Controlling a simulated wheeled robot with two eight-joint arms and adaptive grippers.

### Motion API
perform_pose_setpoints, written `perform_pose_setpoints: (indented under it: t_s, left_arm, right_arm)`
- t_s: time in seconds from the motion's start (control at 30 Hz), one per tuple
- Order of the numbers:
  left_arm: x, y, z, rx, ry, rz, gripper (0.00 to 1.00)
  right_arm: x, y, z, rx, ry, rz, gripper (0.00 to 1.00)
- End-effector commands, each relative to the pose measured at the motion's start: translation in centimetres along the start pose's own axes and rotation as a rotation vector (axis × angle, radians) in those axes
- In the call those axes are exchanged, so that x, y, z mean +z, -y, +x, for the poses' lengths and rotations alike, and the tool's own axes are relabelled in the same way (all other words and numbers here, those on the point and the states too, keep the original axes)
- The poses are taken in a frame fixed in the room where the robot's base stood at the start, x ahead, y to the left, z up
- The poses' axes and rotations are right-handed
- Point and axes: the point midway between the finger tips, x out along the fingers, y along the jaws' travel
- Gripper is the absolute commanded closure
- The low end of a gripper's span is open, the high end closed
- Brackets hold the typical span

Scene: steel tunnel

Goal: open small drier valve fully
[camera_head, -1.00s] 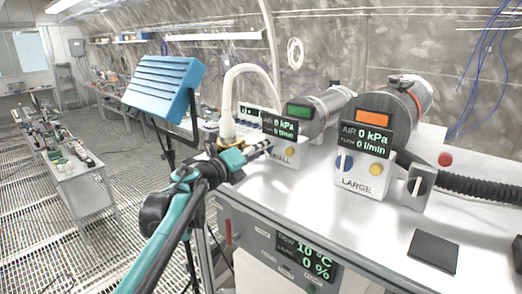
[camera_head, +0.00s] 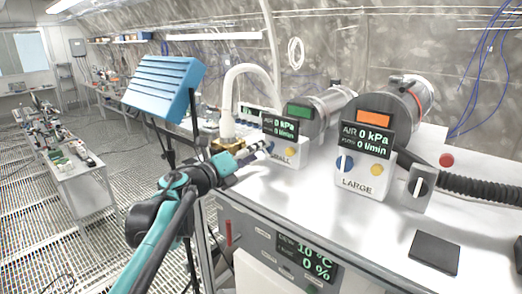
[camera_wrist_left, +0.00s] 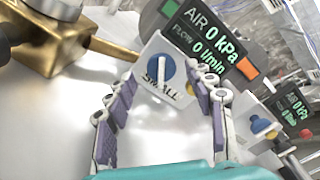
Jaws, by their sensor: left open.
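The small drier's white box (camera_wrist_left: 166,52) carries a SMALL label and a round blue valve knob (camera_wrist_left: 153,69) with a white bar across it. In the head view the box (camera_head: 286,150) stands at the desk's back edge, its knob largely hidden behind my gripper. My left gripper (camera_head: 262,149) points at the box front. In the left wrist view its two purple-padded fingers (camera_wrist_left: 162,88) are spread apart, with the knob showing between and just beyond their tips. Nothing is held, and contact with the knob cannot be told. My right gripper is not in view.
A brass block with a white hose (camera_head: 227,130) stands left of the box. The large drier box (camera_head: 361,182), with blue and yellow knobs, stands to the right. A blue panel (camera_head: 163,86) on a stand is at left. A dark pad (camera_head: 434,252) lies on the white bench.

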Motion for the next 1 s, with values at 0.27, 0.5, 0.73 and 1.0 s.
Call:
perform_pose_setpoints:
  t_s: [0.27, 0.5, 0.73, 1.0]
  left_arm:
    - [0.1, -0.1, -6.2, 0.002, 0.003, 0.000, 0.46]
    - [0.0, -0.1, -8.8, 0.001, 0.001, -0.001, 0.46]
    - [0.0, 0.0, -9.0, 0.000, 0.000, 0.000, 0.46]
    - [0.9, -0.6, -9.6, 0.015, 0.017, 0.039, 0.46]
  right_arm:
    - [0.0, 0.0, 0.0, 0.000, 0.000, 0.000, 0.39]
    - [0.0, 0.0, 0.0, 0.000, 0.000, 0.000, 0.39]
    - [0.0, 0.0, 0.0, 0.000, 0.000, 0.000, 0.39]
    - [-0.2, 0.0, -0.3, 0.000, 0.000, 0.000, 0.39]
